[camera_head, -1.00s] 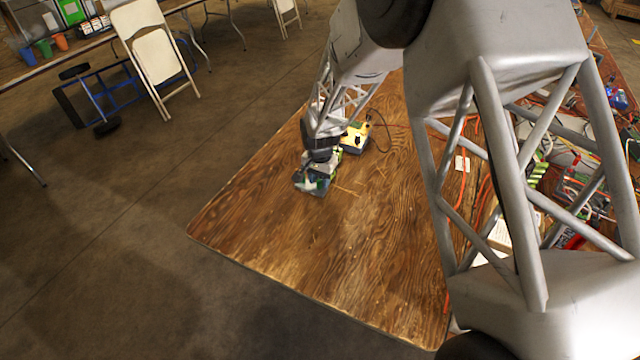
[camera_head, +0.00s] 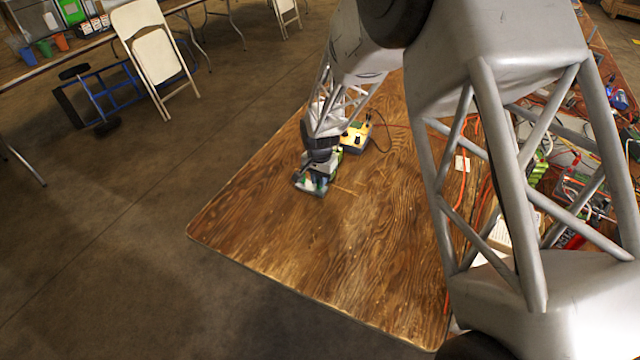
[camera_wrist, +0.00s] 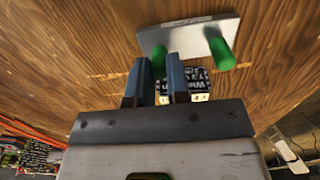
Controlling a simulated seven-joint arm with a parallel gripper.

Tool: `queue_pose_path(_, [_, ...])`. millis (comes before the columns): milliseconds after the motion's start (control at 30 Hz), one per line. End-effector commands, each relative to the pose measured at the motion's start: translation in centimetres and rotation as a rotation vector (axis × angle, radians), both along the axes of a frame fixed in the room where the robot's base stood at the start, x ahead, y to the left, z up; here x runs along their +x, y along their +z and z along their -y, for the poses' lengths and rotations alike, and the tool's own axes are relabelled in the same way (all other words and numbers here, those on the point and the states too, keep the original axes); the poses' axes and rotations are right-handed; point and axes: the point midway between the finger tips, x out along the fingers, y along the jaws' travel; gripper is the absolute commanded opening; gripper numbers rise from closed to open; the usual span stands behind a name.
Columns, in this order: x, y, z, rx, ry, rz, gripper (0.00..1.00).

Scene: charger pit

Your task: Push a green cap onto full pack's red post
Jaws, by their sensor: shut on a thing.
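In the wrist view my gripper (camera_wrist: 159,84) has its two blue-grey fingers closed around a green cap (camera_wrist: 158,59). This cap is against the near edge of a pale metal plate (camera_wrist: 188,35). A second green cap (camera_wrist: 221,52) stands at the plate's right end, clear of the fingers. A dark block with white lettering (camera_wrist: 198,79), perhaps a pack, lies just right of the fingers, partly hidden by my gripper. In the head view my gripper (camera_head: 318,176) is low over the wooden table, its fingertips too small to make out. I cannot make out the red post.
The front of the wooden table (camera_head: 330,260) is bare. Orange cables and cluttered gear lie to the right, partly behind my arm.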

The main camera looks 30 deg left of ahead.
Motion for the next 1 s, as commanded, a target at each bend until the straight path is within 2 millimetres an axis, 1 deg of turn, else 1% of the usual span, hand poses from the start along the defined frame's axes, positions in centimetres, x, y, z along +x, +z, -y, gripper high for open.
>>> queue_pose_path(1000, [0.0,3.2,0.0,0.000,0.000,0.000,0.03])
